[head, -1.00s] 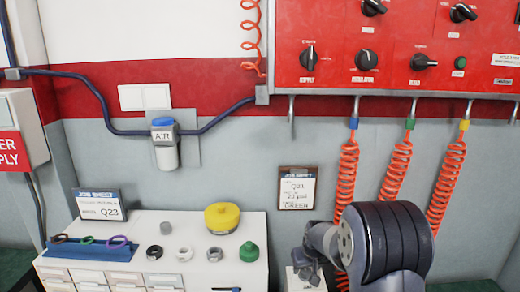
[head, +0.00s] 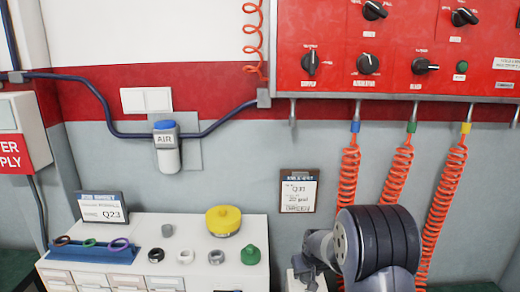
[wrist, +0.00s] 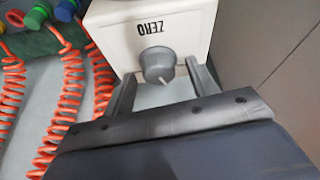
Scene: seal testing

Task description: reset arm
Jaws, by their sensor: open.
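My gripper (wrist: 160,72) is open, with one finger on each side of a grey round knob (wrist: 157,64). The knob sits on the front of a white box labelled ZERO (wrist: 150,22). I cannot tell whether the fingers touch it. In the head view my gripper (head: 306,264) is low, right of the white cabinet and partly hidden by my dark arm. Only a little of the white box shows below it there.
Orange coiled hoses (head: 396,170) hang from the red panel (head: 400,45) close behind my arm. A white cabinet (head: 140,235) at left holds a yellow-topped can (head: 223,220), a green fitting (head: 250,253) and several rings. A job sheet (head: 298,190) hangs on the wall.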

